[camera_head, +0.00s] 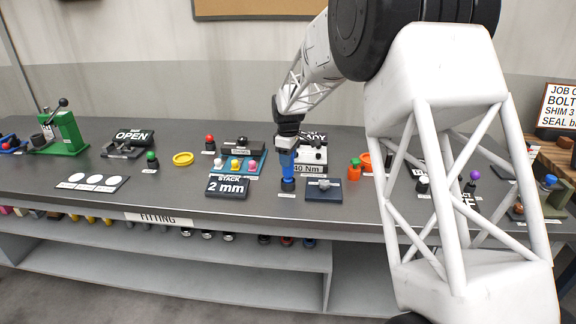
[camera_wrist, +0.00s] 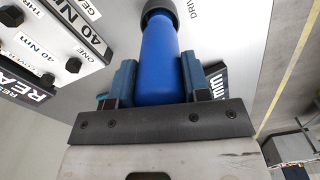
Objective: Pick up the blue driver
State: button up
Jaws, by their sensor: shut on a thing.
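The blue driver (camera_head: 288,184) stands upright at the front middle of the grey bench, below my gripper (camera_head: 287,150). In the wrist view the blue driver (camera_wrist: 158,55) has a smooth blue body and a dark round end at the top of the picture. My gripper (camera_wrist: 158,85) is shut on the blue body, with one finger on each side. In the head view the driver's lower end is at or very near the bench top; I cannot tell whether it touches.
A "2 mm" sign (camera_head: 228,187) stands left of the driver, and a dark blue plate (camera_head: 323,190) lies close on its right. A "40 Nm" block (camera_head: 311,166) is just behind. An orange bottle-like piece (camera_head: 354,171) stands further right. The bench front edge (camera_head: 250,218) is near.

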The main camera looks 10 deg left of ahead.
jog(key=shift+r, duration=0.1)
jog(key=shift+r, duration=1.7)
jog(key=s+d, duration=0.2)
jog(key=s, duration=0.5)
jog(key=s+d+r, duration=0.1)
jog(key=s+d, duration=0.2)
jog(key=s, duration=0.5)
jog(key=shift+r, duration=0.2)
jog(key=shift+s, duration=0.1)
jog(key=w+a+r, duration=0.1)
jog(key=w+r, duration=0.2)
jog(key=w, duration=1.2)
jog(key=w+a+r, duration=0.2)
jog(key=w+r, duration=0.2)
jog(key=w, duration=1)
jog(key=shift+w+a, duration=0.3)
jog(key=shift+w, duration=0.05)
